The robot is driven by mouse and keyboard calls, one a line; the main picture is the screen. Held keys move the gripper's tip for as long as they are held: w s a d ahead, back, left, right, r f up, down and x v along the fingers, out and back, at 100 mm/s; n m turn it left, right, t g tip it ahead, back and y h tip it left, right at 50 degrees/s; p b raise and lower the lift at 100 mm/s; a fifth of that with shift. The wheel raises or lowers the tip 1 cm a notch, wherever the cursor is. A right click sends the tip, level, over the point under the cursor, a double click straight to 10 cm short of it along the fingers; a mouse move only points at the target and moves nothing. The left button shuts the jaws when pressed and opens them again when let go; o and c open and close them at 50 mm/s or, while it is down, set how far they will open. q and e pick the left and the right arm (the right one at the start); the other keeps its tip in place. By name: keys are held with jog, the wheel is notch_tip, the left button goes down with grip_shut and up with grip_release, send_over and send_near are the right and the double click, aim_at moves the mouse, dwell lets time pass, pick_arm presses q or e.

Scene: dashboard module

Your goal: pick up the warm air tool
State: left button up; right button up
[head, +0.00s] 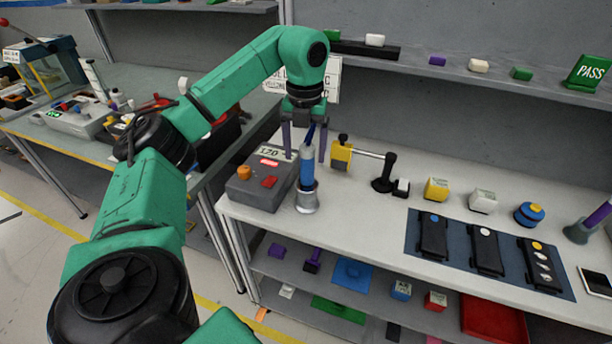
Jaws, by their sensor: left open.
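The warm air tool (307,172) looks to be the blue-handled tool with a dark upper end. It stands upright in a silvery round holder (307,202) at the bench's left end, right of a grey control box (262,186) reading 120. My left gripper (305,150) points down over it from above, open. Its two purple fingers show on either side of the tool's upper end, one left and one right. I cannot tell whether either finger touches it. My right gripper is not in view.
A yellow block with a rod and black stand (382,184) is close on the right. Beyond are small blocks, a dark mat (455,285) with black modules, and a purple-handled item (598,216) in a holder. A shelf (440,65) runs behind. Bare bench lies in front of the stand.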

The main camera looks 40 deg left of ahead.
aim_at(307, 169)
pick_arm(q)
jog(key=f, duration=0.2)
jog(key=f+p, duration=0.1)
jog(key=w+f, duration=0.1)
jog(key=f, duration=0.1)
jog(key=shift+f+p, duration=0.35)
jog(key=shift+p, duration=0.05)
jog(key=shift+s+f, duration=0.15)
jog(key=shift+f, duration=0.25)
jog(key=c, duration=0.4)
grip_shut()
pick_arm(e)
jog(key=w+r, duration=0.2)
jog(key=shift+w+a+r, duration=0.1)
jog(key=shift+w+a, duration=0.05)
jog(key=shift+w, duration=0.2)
